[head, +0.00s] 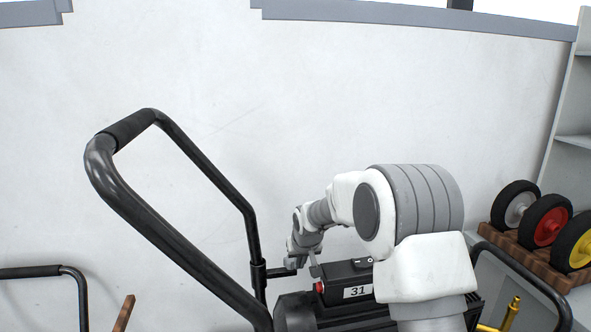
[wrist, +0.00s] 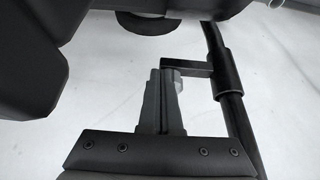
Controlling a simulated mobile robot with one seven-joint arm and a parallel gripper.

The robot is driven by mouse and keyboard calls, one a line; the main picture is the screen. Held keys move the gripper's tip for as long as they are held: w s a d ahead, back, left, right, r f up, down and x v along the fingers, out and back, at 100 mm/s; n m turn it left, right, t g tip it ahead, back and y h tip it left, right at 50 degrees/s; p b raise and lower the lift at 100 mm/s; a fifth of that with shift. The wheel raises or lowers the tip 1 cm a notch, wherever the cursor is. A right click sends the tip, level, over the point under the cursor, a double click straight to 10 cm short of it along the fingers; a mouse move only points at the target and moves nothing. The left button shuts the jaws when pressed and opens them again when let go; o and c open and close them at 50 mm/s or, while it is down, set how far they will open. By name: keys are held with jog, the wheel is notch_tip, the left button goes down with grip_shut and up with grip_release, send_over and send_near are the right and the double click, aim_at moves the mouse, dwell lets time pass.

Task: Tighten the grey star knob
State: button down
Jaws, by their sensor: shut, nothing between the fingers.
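A black tubular handle (head: 185,235) rises from the washer (head: 345,280), which carries the number 31. A black collar (wrist: 228,82) sits on the tube in the wrist view, with a short black arm (wrist: 188,71) reaching left from it. My gripper (wrist: 162,75) is shut and empty, its fingertips close to the end of that arm; I cannot tell if they touch. A small pale grey piece (wrist: 178,84) shows just right of the fingertips, mostly hidden; I cannot tell whether it is the grey star knob. In the head view my gripper is small beside the handle's lower joint.
A wooden rack on the right holds black-tyred wheels with grey, red and yellow hubs (head: 544,222). Another black handle (head: 38,271) stands at the lower left. A brass-coloured part (head: 511,312) is at the lower right. A pale wall is behind.

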jog(key=shift+w+a, duration=0.1)
jog(key=shift+w, duration=0.05)
jog(key=shift+a+b, duration=0.3)
dwell(0.4)
jog(key=shift+s+a+b, duration=0.25)
jog(key=shift+a+b, duration=0.05)
jog(key=shift+a, duration=0.45)
jog(key=shift+a+r+b, duration=0.15)
jog(key=shift+a+b, duration=0.15)
jog(key=shift+b, duration=0.05)
jog(key=shift+s, duration=0.1)
jog(key=shift+s+b, duration=0.15)
jog(key=shift+b, duration=0.15)
notch_tip(320, 180, up, 6)
jog(key=p, duration=0.4)
jog(key=shift+s, duration=0.15)
